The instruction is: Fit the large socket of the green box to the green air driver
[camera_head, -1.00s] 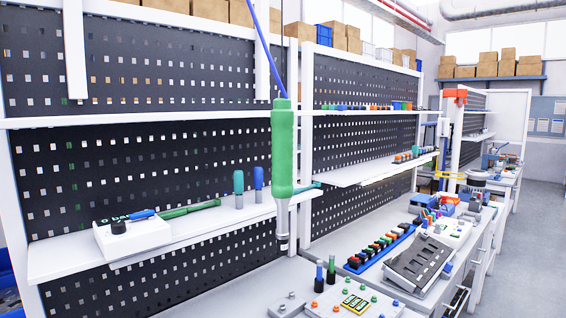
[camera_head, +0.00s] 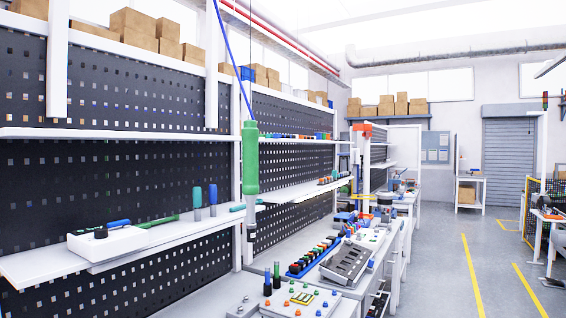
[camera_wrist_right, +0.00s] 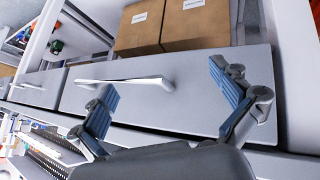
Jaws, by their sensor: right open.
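The green air driver (camera_head: 250,160) hangs upright from a blue hose in the head view, with its grey metal tip pointing down. Its tip is free, above the bench's left part. Two short upright pieces with black lower parts, one green-topped (camera_head: 276,277), stand on the bench below it; I cannot tell whether they are sockets. I cannot make out a green box or its large socket. My right gripper (camera_wrist_right: 162,80) is open and empty in the wrist view, its two blue-padded fingers spread before a grey drawer front (camera_wrist_right: 205,95). My left gripper is not in view.
A bar handle (camera_wrist_right: 125,82) lies between the right fingers in view, and cardboard boxes (camera_wrist_right: 170,25) sit above. A button panel (camera_head: 300,303) and grey tray (camera_head: 347,262) occupy the bench.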

